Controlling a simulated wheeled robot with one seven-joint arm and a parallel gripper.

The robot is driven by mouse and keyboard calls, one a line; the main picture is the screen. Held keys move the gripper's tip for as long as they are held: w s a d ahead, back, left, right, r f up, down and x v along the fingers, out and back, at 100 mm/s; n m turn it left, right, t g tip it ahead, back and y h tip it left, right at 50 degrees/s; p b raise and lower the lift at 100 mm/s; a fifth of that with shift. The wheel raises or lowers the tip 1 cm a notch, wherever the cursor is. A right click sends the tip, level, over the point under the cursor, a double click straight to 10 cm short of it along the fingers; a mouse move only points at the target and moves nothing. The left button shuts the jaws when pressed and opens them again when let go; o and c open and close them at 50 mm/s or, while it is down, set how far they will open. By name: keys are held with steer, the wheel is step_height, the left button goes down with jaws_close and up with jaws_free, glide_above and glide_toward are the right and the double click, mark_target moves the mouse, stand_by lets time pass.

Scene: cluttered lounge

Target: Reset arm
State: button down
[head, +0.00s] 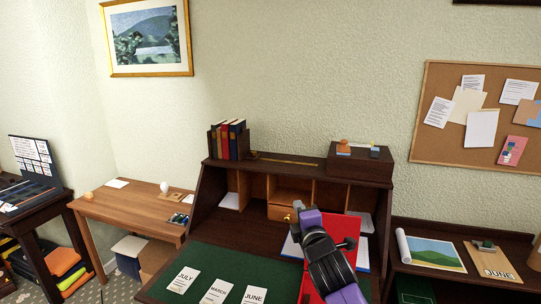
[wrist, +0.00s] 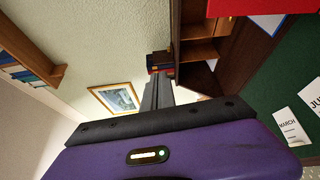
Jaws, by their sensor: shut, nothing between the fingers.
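My gripper (wrist: 158,92) shows in the wrist view as dark grey fingers beyond a black bar and purple housing. The fingers are together with nothing seen between them. In the head view my purple and black arm reaches over the right part of the desk. It hides part of a red panel (head: 352,228) and of the desk's compartments. The fingertips are hard to make out there.
The dark desk (head: 200,188) has a green top (head: 215,262) with several month cards, including JULY (head: 183,280). Books (head: 228,139) and a dark box (head: 360,163) stand on its upper shelf. A wooden side table (head: 125,208) is at left, a dark table (head: 450,232) at right.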

steer(key=s+d+f+m+t, duration=0.1)
steer(key=s+f+m, duration=0.35)
steer(key=s, duration=0.45)
steer(key=s+f+m, duration=0.3)
steer(key=s+m, duration=0.2)
steer(key=s, duration=0.4)
steer(key=s+d+f+m+t, duration=0.1)
steer(key=s+f+m, duration=0.3)
steer(key=s, duration=0.5)
steer(key=s+d+f+m+g, duration=0.1)
steer(key=s+d+m, duration=0.1)
steer(key=s, duration=1)
steer(key=s+d+f+m+g+h+b, duration=0.1)
steer(key=s+d+m+g, duration=0.1)
steer(key=s, duration=1)
steer(key=s+d+f+m+g+h+b, duration=0.1)
steer(key=s+d+m, duration=0.2)
steer(key=s, duration=0.9)
steer(key=d, duration=0.3)
steer(key=shift+g, duration=0.3)
